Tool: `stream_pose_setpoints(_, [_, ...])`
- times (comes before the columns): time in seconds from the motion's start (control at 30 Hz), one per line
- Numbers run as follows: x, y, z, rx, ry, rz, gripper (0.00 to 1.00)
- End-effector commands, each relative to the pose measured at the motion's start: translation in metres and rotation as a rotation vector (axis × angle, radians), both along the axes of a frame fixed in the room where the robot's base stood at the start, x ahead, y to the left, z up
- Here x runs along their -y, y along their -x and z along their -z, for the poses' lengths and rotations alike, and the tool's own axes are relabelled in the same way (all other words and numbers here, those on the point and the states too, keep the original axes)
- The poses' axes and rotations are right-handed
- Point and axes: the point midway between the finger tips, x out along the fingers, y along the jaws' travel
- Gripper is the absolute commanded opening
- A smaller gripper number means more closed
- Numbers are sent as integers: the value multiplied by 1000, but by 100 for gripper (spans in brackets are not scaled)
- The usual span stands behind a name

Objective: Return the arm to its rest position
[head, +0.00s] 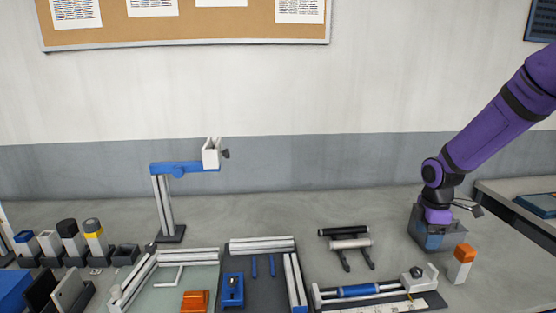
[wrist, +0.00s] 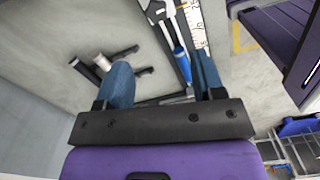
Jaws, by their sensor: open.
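My purple arm comes in from the right side of the head view. My gripper (head: 431,246) points down over the right part of the bench, behind the measuring fixture and left of a white block with an orange top (head: 461,265). In the wrist view its two blue fingers stand wide apart, with nothing held between the tips (wrist: 162,58). The measuring fixture (head: 392,291) holds a blue roller (head: 358,291), which also shows between the fingers in the wrist view (wrist: 182,63). The gap between fingertips and bench is hard to judge.
A stand with a black roller (head: 343,231) and a pale roller (head: 350,243) is left of my gripper. A blue-armed post (head: 166,208) rises at left. Trays with rails (head: 262,245) and several small containers (head: 69,236) line the front. Bare bench lies behind the rollers.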

Motion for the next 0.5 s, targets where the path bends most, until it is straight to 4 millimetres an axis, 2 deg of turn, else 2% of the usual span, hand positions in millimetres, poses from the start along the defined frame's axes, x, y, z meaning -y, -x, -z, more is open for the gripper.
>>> stream_pose_setpoints(0.03, [-5, 4, -14, 10, 24, 31, 62])
stream_pose_setpoints(0.2, [-22, 24, -60, 51, 85, 192, 62])
stream_pose_setpoints(0.5, [-55, 70, -134, 170, 127, 493, 62])
